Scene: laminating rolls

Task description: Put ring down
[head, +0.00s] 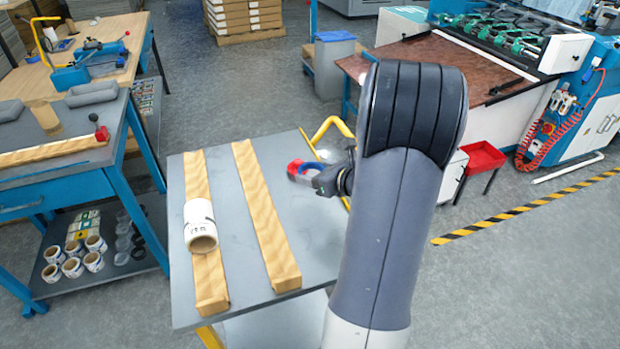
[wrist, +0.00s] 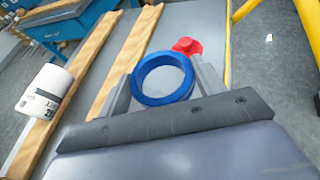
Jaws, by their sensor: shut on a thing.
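A blue ring (wrist: 162,100) sits between the two fingers of my gripper (wrist: 164,86) in the wrist view. My gripper is shut on it, with one finger on each side. In the head view, my gripper (head: 320,179) is over the right part of the grey table (head: 222,157), and the blue ring (head: 309,168) shows at its tip. I cannot tell whether the ring touches the table top. A red piece (wrist: 187,46) lies just beyond the ring; it also shows left of the ring in the head view (head: 294,167).
Two wooden rails (head: 263,217) run along the table. A white roll (head: 200,226) lies on the left rail (head: 196,178). A yellow handle (head: 331,124) stands at the table's right edge. Bare table top lies between the right rail and my gripper.

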